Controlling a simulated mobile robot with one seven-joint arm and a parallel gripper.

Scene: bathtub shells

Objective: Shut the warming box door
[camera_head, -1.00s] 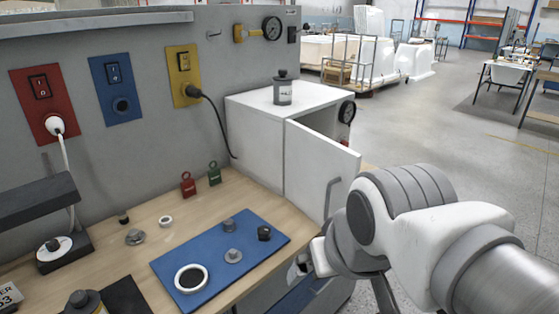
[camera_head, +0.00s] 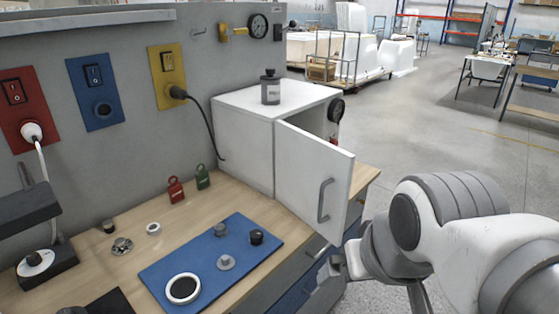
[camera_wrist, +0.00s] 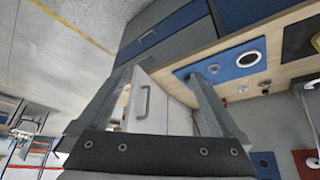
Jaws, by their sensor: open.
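The white warming box (camera_head: 243,142) stands at the back of the workbench. Its door (camera_head: 297,175) is open, swung out toward the front, with a dark gap behind its top edge. A grey bar handle (camera_head: 323,200) is on the door's outer face near its free edge. My gripper (camera_head: 335,268) is below the handle, apart from the door, and partly hidden by my arm. In the wrist view my gripper (camera_wrist: 160,75) is open and empty; the door (camera_wrist: 134,112) and its handle (camera_wrist: 145,101) show between the fingers.
A grey jar (camera_head: 270,90) stands on the box. A blue mat (camera_head: 210,262) with small parts lies on the wooden bench. Red (camera_head: 175,190) and green (camera_head: 202,177) padlocks sit beside the box. A black cable hangs left of it. The floor to the right is open.

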